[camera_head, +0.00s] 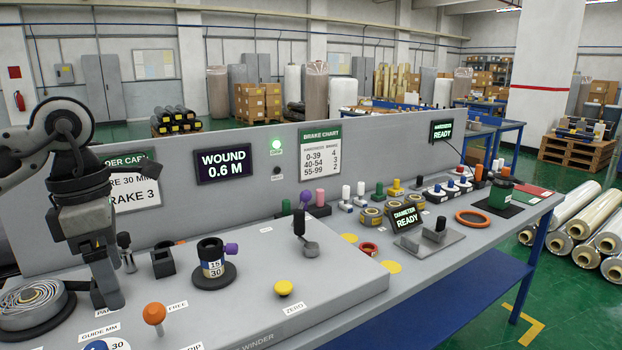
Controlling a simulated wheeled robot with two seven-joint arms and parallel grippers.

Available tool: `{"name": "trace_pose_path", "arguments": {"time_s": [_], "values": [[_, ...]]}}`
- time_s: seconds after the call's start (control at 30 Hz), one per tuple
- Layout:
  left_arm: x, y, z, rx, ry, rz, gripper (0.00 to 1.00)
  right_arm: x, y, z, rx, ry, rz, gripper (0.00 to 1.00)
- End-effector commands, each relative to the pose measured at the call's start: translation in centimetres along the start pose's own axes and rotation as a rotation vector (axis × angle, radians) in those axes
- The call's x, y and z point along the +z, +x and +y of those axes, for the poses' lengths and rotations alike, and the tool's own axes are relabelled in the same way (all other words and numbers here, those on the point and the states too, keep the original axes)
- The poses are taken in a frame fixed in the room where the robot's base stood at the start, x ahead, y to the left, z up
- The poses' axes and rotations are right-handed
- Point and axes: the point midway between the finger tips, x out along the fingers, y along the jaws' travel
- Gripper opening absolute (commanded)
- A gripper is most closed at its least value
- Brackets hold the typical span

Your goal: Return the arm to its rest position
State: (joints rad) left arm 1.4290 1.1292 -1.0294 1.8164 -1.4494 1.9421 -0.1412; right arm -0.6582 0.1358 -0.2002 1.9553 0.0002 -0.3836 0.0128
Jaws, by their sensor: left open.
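My left arm comes in from the left edge, bent downward. My left gripper (110,285) points down above the left part of the grey winder bench (350,285). The arm covers part of the order card (135,190) on the back panel. My right gripper is not in view.
An orange knob (154,313), a yellow button (284,288) and a black lever (299,222) rise from the bench. Wrapped rolls (570,220) lie on the floor at right.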

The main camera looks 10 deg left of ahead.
Motion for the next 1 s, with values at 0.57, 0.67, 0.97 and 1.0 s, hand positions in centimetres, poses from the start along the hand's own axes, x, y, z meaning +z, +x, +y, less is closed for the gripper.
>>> {"name": "trace_pose_path", "arguments": {"time_s": [0.57, 0.67, 0.97, 1.0], "values": [[14.8, 8.4, -16.2, -0.830, 0.014, -0.541, 0.82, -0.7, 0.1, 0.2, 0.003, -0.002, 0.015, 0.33], [17.8, 7.9, -19.5, -1.136, -0.166, -0.714, 0.82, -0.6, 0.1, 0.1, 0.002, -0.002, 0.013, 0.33], [20.6, 11.8, -14.8, -1.840, -1.259, -1.034, 0.82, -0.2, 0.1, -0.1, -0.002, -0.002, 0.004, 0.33], [19.9, 14.0, -13.5, -1.886, -1.462, -1.041, 0.82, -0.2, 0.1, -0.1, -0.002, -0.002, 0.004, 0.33]]}}
